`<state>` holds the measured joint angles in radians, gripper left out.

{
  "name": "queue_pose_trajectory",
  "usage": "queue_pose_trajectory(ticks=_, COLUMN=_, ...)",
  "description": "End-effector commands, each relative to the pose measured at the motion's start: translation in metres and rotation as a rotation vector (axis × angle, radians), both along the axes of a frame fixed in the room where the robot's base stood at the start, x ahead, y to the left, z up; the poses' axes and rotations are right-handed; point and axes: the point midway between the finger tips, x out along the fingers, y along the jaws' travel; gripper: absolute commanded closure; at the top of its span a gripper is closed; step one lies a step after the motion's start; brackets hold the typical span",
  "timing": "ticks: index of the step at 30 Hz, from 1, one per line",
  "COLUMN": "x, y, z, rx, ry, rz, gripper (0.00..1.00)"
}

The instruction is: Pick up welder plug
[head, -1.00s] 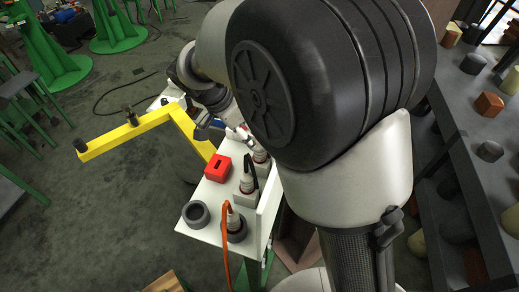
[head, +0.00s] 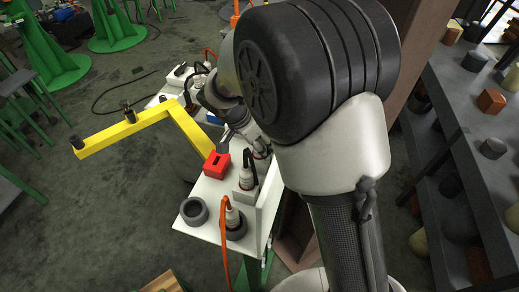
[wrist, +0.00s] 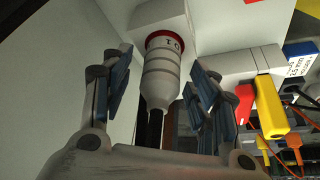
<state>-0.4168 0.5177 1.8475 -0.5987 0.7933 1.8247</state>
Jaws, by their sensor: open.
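A pale ribbed plug (wrist: 163,72) with a red ring and dark lettering fills the middle of the wrist view. A black cable runs from its narrow end towards my gripper. Its ringed end is against a white block. My gripper (wrist: 158,80) is open, with one finger on each side of the plug and a visible gap on both sides. In the head view my gripper (head: 243,138) is at the white table, beyond the red block, and the plug there is mostly hidden by the arm.
In the head view, a red block (head: 216,165), a dark ring (head: 194,211) and two more plugs (head: 246,177) (head: 233,216) stand on the white table (head: 206,235). The wrist view shows a yellow block (wrist: 269,105) right of the gripper.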

Motion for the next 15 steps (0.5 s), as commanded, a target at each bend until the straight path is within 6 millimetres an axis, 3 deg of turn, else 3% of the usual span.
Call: queue_pose_trajectory(ticks=15, x=-0.0001, y=0.0003, z=0.0005, rx=0.0, ry=0.0, rz=0.0, gripper=0.77)
